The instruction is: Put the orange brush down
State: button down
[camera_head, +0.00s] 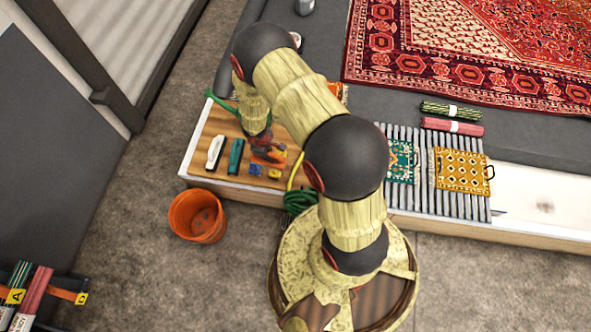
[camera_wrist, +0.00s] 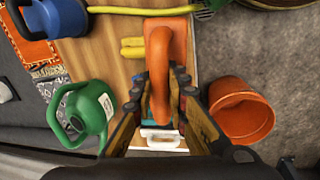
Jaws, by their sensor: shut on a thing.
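The orange brush (camera_wrist: 165,55) shows in the wrist view, with its loop handle between my gripper's two fingers. My gripper (camera_wrist: 160,118) is shut on this handle. In the head view my gripper (camera_head: 262,140) points down over the wooden board (camera_head: 217,122), and the orange brush (camera_head: 268,158) shows just below it. I cannot tell whether the brush touches the board. My fingers and arm hide part of it.
A white-handled brush (camera_head: 215,152) and a teal brush (camera_head: 235,157) stand left of the orange brush. A green watering can (camera_wrist: 88,110) and an orange bucket (camera_wrist: 240,105) flank my gripper.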

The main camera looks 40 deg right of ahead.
jog(key=shift+s+d+f+n+t+y+p, duration=0.35)
jog(key=shift+s+d+f+n+p, duration=0.6)
jog(key=shift+d+f+n, duration=1.45)
jog(key=shift+s+d+f+n+t+y+p, duration=0.15)
jog(key=shift+s+d+f+n+y+p, duration=0.55)
jog(key=shift+d+n, duration=2.85)
jog(key=shift+m+h, duration=0.25)
jog(key=shift+m, duration=0.4)
jog(key=f+b, duration=0.1)
jog(key=f, duration=0.2)
jog(key=d+f+b, duration=0.1)
jog(key=f, duration=0.3)
jog(key=f+b, duration=0.1)
jog(key=f, duration=0.3)
jog(key=shift+s+d, duration=0.3)
jog(key=shift+f, duration=0.1)
jog(key=c, duration=1.8)
grip_release()
jog(key=shift+o, duration=0.2)
